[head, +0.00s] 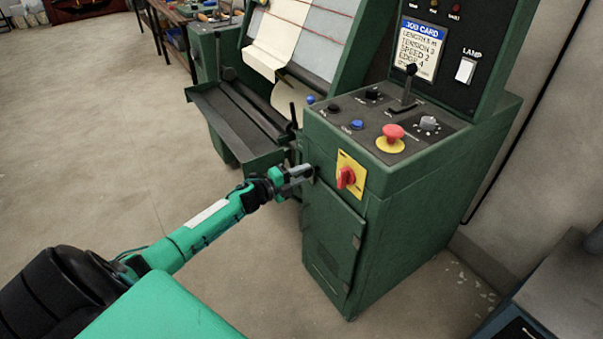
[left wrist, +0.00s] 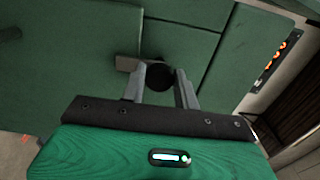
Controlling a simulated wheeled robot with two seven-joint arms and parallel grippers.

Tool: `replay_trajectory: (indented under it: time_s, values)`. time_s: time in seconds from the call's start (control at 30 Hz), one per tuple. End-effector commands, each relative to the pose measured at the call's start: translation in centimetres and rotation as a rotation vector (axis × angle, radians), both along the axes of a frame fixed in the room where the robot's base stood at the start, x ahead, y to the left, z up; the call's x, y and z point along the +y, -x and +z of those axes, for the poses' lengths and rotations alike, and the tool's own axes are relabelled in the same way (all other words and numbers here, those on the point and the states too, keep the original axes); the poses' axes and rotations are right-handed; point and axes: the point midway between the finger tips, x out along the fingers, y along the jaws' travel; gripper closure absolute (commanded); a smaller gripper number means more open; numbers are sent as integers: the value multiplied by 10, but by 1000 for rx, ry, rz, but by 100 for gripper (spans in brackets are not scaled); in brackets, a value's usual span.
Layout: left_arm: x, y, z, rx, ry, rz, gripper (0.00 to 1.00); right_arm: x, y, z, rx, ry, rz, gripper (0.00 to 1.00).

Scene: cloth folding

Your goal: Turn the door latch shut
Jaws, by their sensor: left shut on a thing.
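My left gripper (head: 301,173) is at the top left of the door, beside the red switch. In the left wrist view its two grey fingers (left wrist: 166,84) are on either side of a dark round latch knob (left wrist: 161,77), shut on it. A small grey piece (left wrist: 127,63) shows just left of the knob. The fingers hide much of the latch in the head view, so its exact angle is unclear. My right gripper is not in view.
A red rotary switch on a yellow plate (head: 353,163) is close to the right of my left gripper. Above are a red mushroom button (head: 393,132) and a lever (head: 409,88). A dark tray (head: 238,120) juts out at left. The floor (head: 100,150) in front is clear.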

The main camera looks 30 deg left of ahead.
Motion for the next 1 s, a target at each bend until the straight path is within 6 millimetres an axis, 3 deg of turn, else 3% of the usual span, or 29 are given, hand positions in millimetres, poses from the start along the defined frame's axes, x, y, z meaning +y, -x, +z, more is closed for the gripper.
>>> replay_trajectory:
  time_s: [0.47, 0.5, 0.57, 1.0]
  values:
    - [1, 0, -1, 6, 12, 2, 92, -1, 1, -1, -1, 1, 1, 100]
    - [1, 0, -1, 6, 12, 2, 64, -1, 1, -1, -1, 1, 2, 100]
    - [1, 0, -1, 6, 12, 2, 52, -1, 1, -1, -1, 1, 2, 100]
    - [3, 7, -2, 8, 11, 1, 49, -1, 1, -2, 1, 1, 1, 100]
